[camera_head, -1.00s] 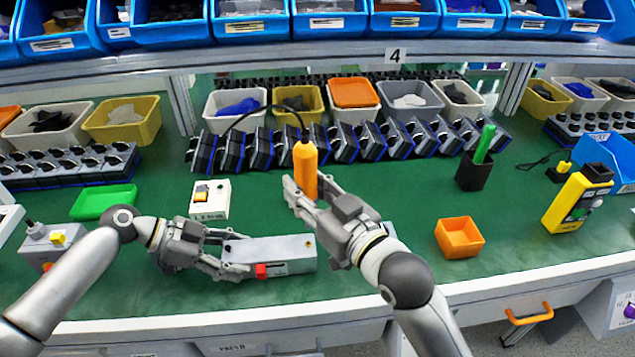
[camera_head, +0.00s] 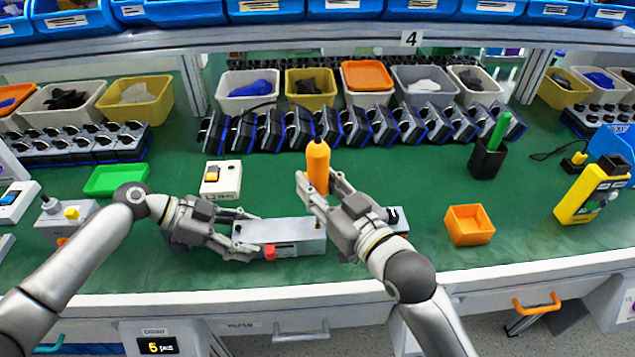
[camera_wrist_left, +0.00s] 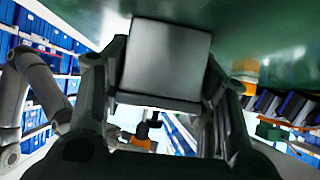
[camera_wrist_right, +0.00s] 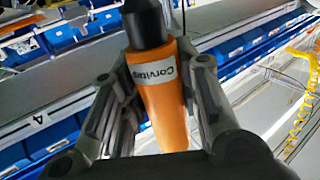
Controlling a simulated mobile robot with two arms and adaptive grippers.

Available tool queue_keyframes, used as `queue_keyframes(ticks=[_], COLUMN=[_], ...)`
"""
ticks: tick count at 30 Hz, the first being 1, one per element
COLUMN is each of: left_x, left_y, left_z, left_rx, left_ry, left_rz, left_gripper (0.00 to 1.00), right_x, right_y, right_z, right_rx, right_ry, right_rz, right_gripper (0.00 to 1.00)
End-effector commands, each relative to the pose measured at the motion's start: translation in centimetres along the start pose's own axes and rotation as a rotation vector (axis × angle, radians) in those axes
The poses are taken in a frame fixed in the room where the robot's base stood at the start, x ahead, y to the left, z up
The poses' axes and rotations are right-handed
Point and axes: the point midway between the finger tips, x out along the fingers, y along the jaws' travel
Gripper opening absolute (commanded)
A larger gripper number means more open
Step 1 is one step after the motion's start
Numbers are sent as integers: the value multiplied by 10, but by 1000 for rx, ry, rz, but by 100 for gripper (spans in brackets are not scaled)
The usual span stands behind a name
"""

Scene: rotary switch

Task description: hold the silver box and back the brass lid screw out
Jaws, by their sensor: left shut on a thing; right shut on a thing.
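The silver box (camera_head: 290,231) lies on the green bench top; its grey end also shows between the fingers in the left wrist view (camera_wrist_left: 165,60). My left gripper (camera_head: 248,236) is shut on the box's left part. A small brass spot, seemingly the lid screw (camera_head: 318,226), shows near the box's right end. My right gripper (camera_head: 318,187) is shut on an orange-handled screwdriver (camera_head: 318,160), held upright above that end. Its labelled handle fills the right wrist view (camera_wrist_right: 162,95). Whether the screwdriver's tip touches the screw I cannot tell.
A red part (camera_head: 270,252) is on the box's front. A white switch box (camera_head: 221,180) stands behind it. An orange tray (camera_head: 470,225) and a yellow device (camera_head: 590,193) are to the right, a green tray (camera_head: 116,180) to the left. Bench around the orange tray is clear.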

Motion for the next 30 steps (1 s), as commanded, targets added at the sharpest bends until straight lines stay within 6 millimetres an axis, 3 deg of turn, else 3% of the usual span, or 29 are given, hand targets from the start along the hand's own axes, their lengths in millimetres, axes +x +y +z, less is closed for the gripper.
queue_keyframes(ticks=[1,2,8,30], left_x=[0,0,0,0], left_y=[0,0,0,0], left_z=[0,0,0,0], left_rx=[-1,-1,-1,-1], left_ry=[0,0,0,0], left_rz=[1,1,1,1], left_gripper=[10,10,10,10], right_x=[0,0,0,0], right_y=[0,0,0,0], right_z=[-2,-2,-2,5], right_rx=[0,0,0,0], right_ry=[5,5,5,3], right_rz=[0,0,0,0], right_gripper=[0,27,1,0])
